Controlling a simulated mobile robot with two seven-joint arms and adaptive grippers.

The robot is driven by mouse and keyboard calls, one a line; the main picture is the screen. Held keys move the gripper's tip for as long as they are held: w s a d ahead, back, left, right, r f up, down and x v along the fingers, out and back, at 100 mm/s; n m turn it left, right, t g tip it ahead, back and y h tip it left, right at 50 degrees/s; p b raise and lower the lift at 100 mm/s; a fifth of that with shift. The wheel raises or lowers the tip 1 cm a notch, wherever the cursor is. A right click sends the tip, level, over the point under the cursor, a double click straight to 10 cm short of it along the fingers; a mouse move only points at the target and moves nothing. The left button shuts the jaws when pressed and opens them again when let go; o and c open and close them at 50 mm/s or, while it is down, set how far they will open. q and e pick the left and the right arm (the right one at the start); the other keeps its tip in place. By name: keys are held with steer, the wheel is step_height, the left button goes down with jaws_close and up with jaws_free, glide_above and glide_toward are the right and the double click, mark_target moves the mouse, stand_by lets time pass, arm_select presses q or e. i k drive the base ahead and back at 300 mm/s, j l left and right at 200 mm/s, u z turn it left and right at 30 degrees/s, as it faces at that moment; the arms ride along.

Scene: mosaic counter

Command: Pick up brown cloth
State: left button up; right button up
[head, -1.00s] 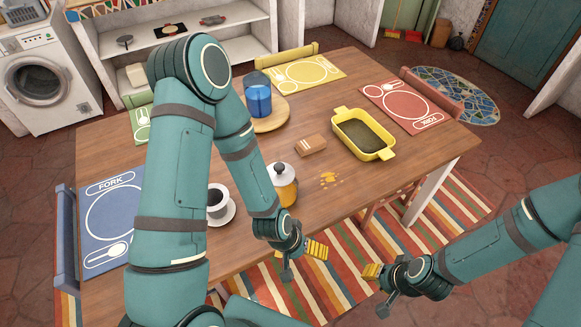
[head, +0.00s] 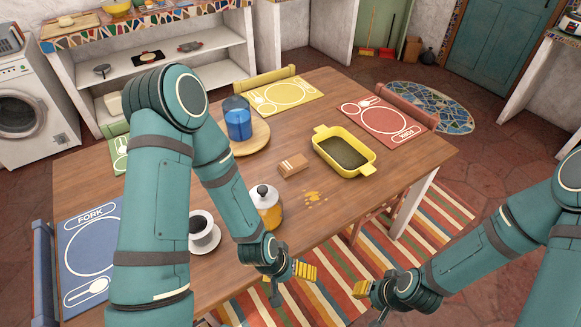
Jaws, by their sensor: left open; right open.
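The brown cloth (head: 293,165) lies as a small folded block on the wooden table, between the yellow baking dish and the orange jar. My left gripper (head: 289,281) is open and empty by the table's near edge, in front of and below the cloth in the picture. My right gripper (head: 369,302) is open and empty, off the table's near side over the striped rug. Neither gripper touches the cloth, which is in full view.
Near the cloth are the yellow baking dish (head: 347,158), an orange jar (head: 266,210), yellow spill spots (head: 313,197) and a blue pitcher (head: 238,120) on a round board. A cup (head: 200,228) stands left. The table (head: 385,186) is bare right of the spill.

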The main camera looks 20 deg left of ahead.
mark_target(288, 167)
steer(key=i+z, duration=0.2)
steer(key=i, duration=0.35)
steer(key=i+j+z, duration=0.25)
steer(key=i, duration=0.3)
